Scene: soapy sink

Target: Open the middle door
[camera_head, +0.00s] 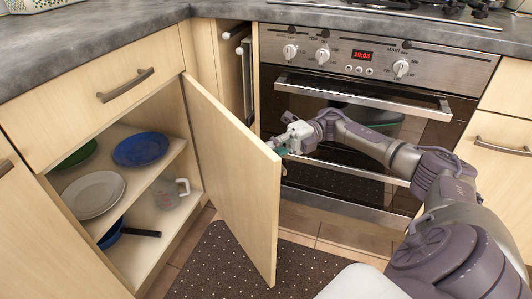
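A light wooden cabinet door (235,165) stands swung out from the corner cabinet, hinged on its far side, with its free edge toward me. Its outer face and any handle there are turned away and hidden. My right gripper (281,151) is at the outer side of the door, by its upper free corner. Its fingertips are partly hidden by the door edge, so I cannot tell whether they touch or grip anything. My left gripper is not in view.
The open cabinet's shelves hold a blue plate (140,149), a white plate (93,195), a clear mug (168,193) and a blue pan (112,235). The oven (370,65) stands behind my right arm. A dotted dark mat (215,265) lies on the floor.

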